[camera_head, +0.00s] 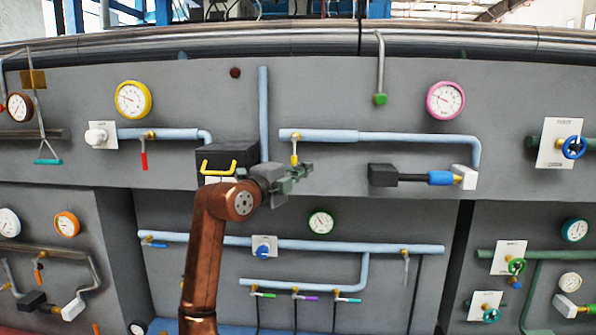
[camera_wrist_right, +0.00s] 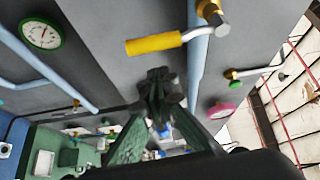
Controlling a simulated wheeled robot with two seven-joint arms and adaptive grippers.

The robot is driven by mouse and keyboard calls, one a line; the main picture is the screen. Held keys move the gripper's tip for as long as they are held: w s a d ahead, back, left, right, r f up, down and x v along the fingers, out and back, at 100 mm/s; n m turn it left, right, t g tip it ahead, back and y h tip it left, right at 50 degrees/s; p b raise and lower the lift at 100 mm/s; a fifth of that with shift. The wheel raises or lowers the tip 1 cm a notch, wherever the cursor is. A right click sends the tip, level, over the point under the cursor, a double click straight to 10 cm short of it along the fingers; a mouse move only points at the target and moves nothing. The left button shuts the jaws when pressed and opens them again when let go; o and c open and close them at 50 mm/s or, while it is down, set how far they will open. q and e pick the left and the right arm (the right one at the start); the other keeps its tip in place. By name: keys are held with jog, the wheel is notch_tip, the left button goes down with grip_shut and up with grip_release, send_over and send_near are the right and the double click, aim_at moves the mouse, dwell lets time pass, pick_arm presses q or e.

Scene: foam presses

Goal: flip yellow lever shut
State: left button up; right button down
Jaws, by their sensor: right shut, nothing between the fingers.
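The yellow lever (camera_head: 294,157) hangs down from a brass valve (camera_head: 295,137) on the light blue horizontal pipe, square to that pipe. In the right wrist view the yellow lever (camera_wrist_right: 153,44) shows large, its metal stem running to the brass valve (camera_wrist_right: 212,14). My right gripper (camera_head: 305,169) is shut and empty, just below the lever's lower end in the head view. In the wrist view its fingertips (camera_wrist_right: 160,80) lie close to the lever; whether they touch it I cannot tell. My left gripper is not in view.
A black box with a yellow handle (camera_head: 219,167) sits left of the gripper. A black block with a blue grip (camera_head: 440,178) lies to the right. A lower blue pipe (camera_head: 340,245) carries several small levers.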

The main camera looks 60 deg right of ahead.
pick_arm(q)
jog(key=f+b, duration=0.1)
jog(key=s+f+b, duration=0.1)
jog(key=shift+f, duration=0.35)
pick_arm(e)
jog(key=a, duration=0.9)
jog(key=shift+s+a, duration=0.2)
jog(key=shift+a, duration=0.1)
jog(key=shift+w+r, duration=0.1)
